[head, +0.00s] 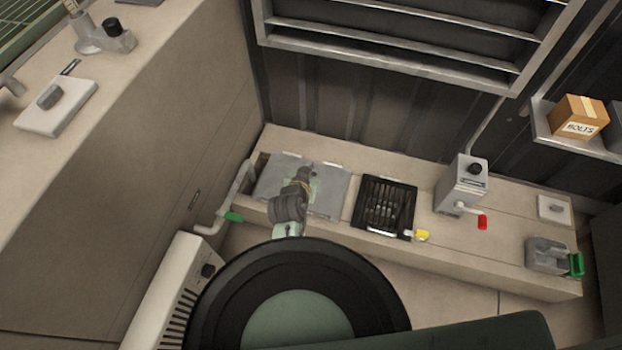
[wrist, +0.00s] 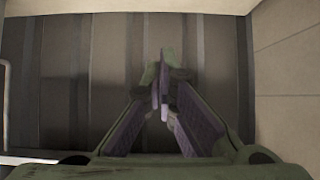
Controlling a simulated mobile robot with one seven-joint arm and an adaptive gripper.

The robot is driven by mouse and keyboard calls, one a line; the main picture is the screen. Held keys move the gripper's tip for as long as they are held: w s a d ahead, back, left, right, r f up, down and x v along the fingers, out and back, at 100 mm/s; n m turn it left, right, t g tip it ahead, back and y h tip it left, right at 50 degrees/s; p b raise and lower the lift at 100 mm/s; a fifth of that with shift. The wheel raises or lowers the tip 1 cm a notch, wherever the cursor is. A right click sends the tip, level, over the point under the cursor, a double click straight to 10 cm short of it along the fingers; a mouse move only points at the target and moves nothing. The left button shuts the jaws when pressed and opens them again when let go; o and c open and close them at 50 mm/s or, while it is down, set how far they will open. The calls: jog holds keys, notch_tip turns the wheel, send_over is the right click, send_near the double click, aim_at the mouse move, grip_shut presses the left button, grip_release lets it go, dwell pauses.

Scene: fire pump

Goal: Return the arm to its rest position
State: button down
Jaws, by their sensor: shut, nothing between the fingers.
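My gripper (wrist: 162,85) shows in the wrist view with its two fingers brought together at the tips. It is shut and holds nothing. Behind it in that view is a dark ribbed wall (wrist: 110,60). In the head view my arm reaches out over the low bench, and its end (head: 308,180) is above a grey plate (head: 270,178) on the bench top. The fingertips are small and hard to make out in the head view.
A tall cabinet (head: 165,110) stands at left, with a white heater-like unit (head: 165,295) below. A shelf holds a bolts box (head: 579,117).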

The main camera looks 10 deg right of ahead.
jog(key=shift+r, duration=0.95)
